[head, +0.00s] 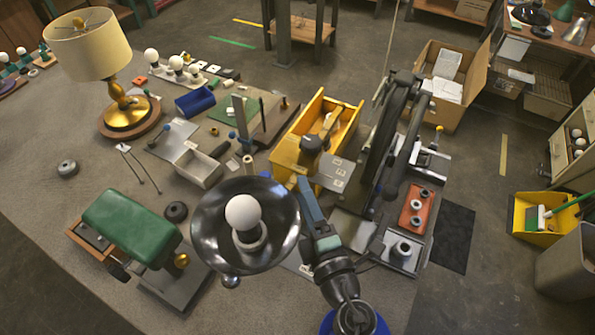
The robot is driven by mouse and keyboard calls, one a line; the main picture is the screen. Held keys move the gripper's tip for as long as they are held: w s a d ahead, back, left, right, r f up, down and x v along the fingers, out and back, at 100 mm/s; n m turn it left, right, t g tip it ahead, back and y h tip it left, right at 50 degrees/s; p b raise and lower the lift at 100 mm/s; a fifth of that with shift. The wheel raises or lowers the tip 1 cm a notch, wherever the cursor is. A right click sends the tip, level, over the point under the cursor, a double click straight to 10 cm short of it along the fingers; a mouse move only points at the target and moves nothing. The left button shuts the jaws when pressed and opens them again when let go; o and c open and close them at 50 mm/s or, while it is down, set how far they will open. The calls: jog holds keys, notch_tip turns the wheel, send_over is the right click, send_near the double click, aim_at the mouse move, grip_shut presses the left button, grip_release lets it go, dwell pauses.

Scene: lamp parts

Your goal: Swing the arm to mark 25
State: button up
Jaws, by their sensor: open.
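A tall dark jointed frame with curved bars (388,150) stands right of centre, beside the yellow bin. I cannot tell for certain whether it is the arm that the task names. No mark 25 can be read; a grey plate with small print (336,172) lies left of the frame, too small to read. My gripper (312,205) is at lower centre, pointing up the picture, left of the frame's foot. It is open, with no object seen between its fingers. A shiny metal reflector with a white bulb (243,212) is just left of my gripper and partly overlaps the view there.
A yellow bin (350,113) stands beyond my gripper. A green-shaded lamp (130,225) and a brass lamp with a cream shade (88,45) stand at left. An orange tray (416,207) holds small round parts at right. Bare tabletop shows at lower left.

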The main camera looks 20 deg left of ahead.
aim_at(297, 159)
jog(key=x, duration=0.5)
grip_shut()
jog(key=shift+d, duration=0.1)
dwell(1.3)
